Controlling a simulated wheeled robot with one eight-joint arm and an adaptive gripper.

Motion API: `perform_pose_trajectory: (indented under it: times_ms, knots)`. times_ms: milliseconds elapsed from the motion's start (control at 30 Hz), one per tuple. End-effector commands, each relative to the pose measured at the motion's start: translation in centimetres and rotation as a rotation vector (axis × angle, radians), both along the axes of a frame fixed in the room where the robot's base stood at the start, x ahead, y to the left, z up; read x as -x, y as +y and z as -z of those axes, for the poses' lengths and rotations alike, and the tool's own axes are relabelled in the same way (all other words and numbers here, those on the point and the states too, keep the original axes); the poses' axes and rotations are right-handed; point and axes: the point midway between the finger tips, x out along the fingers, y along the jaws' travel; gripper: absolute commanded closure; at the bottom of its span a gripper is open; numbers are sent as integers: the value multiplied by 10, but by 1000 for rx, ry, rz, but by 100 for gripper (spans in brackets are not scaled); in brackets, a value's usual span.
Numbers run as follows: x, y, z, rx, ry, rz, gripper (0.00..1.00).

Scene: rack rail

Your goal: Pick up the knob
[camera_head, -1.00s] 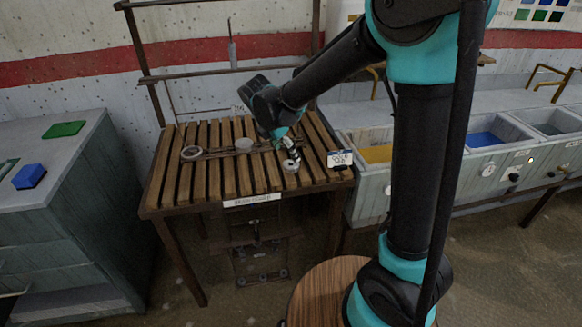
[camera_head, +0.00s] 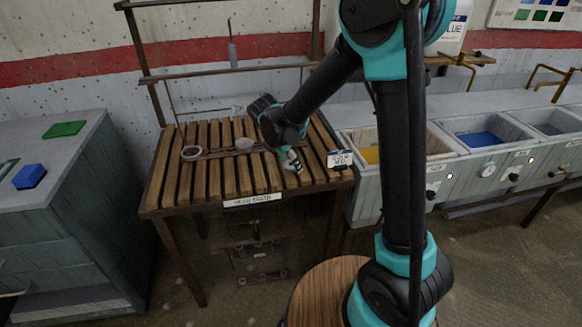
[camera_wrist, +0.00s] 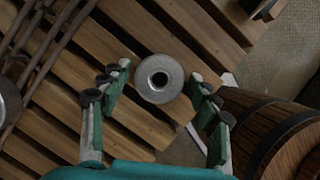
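A round pale grey metal piece with a dark centre hole, which I take as the knob (camera_wrist: 159,79), shows in the wrist view over the wooden slats. My gripper (camera_wrist: 160,77) is open, with one green, dark-padded finger on each side of it. Narrow gaps show between the piece and both fingers. In the head view my gripper (camera_head: 290,161) points down at the right part of the slatted table (camera_head: 165,185). It mostly hides the knob there, so I cannot tell the exact height of the fingertips.
A small label card (camera_head: 340,159) stands at the table's right edge. Grey bins (camera_head: 440,172) lie beyond it. The table's front left is clear.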

Motion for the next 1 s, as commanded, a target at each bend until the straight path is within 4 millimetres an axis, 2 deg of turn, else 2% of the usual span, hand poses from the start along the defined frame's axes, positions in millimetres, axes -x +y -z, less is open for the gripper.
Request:
perform_pose_trajectory:
  times_ms: [33,300,333,567,767,867,1000]
  knots:
    - [0,0,0,0,0,0,49]
    - [0,0,0,0,0,0,82]
    - [0,0,0,0,0,0,84]
    - [0,0,-1,0,0,0,84]
    - [0,0,-10,0,0,0,84]
    - [0,0,-23,0,0,0,84]
    - [0,0,-53,0,0,0,84]
